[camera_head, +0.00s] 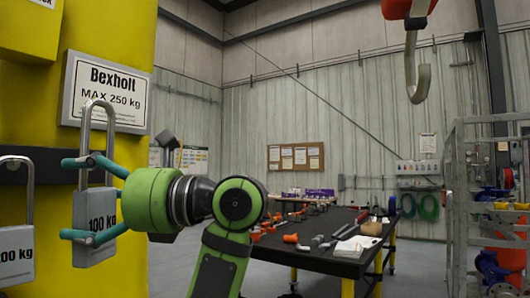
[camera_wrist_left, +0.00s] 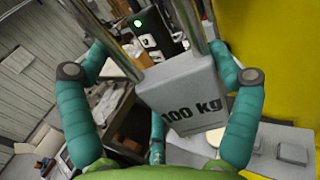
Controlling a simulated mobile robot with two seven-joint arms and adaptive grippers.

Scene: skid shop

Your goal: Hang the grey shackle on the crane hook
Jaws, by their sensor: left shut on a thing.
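The grey shackle (camera_head: 94,207) has a blocky body marked 100 kg and a tall metal loop. It is upright in front of the yellow column at the left of the head view. My left gripper (camera_head: 76,200) is shut on its body, with teal fingers above and below. In the left wrist view the shackle (camera_wrist_left: 181,88) fills the middle between the fingers. Whether the loop still touches a support on the column is unclear. The crane hook (camera_head: 421,75) hangs open and empty at the upper right, under a red block, well apart from the shackle. My right gripper is not in view.
A second grey shackle (camera_head: 16,258) hangs at the left edge, partly cut off. A sign (camera_head: 106,93) reading Bexholt MAX 250 kg is on the yellow column (camera_head: 120,30). A dark worktable (camera_head: 320,263) with tools stands right of centre. A metal cage (camera_head: 461,190) is at the right.

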